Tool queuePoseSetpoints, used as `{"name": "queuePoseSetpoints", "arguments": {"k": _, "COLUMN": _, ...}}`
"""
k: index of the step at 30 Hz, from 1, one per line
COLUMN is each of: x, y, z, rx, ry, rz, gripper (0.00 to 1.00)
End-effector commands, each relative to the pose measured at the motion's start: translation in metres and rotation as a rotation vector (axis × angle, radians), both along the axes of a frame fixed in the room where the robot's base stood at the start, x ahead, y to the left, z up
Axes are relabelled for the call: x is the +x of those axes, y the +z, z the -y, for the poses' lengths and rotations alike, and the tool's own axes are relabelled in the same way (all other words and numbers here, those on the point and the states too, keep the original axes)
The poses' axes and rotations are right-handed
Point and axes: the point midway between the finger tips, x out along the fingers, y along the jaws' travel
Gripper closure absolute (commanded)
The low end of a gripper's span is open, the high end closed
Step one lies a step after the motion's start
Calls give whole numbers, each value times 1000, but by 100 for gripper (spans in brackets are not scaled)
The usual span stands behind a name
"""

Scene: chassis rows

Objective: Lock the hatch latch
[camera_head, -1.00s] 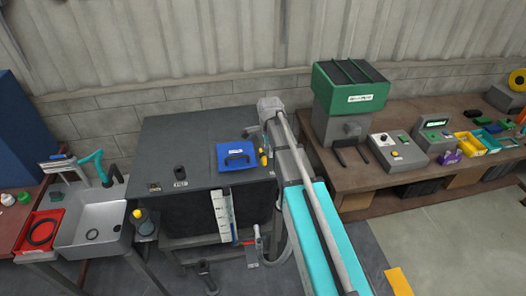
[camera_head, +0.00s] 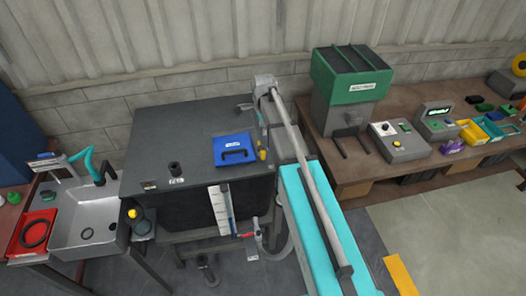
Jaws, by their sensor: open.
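The hatch (camera_head: 235,144) is a blue square panel with a small label and a dark handle (camera_head: 234,154). It lies flat on top of a dark grey tank (camera_head: 170,125), near the tank's right edge. A small yellow piece (camera_head: 263,154) sits just right of the hatch at that edge. It may be the latch, but it is too small to tell whether it is locked or unlocked. My gripper does not show in this view.
A long cyan-topped unit (camera_head: 310,215) with a grey tube (camera_head: 305,165) above it stands close right of the tank. A sink (camera_head: 85,225) is at left. A bench (camera_head: 370,170) with a green-topped machine (camera_head: 350,75) is at right. Floor (camera_head: 450,230) is clear at lower right.

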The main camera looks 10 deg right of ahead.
Motion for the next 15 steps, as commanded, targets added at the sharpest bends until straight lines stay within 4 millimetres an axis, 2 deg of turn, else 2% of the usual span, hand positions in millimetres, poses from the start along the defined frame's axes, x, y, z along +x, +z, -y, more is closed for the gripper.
{"name": "queuePoseSetpoints", "arguments": {"k": 8, "x": 0, "y": -8, "z": 0, "rx": 0, "ry": 1, "rz": 0, "gripper": 36}}
{"name": "queuePoseSetpoints", "arguments": {"k": 15, "x": 0, "y": -23, "z": 0, "rx": 0, "ry": 1, "rz": 0, "gripper": 36}}
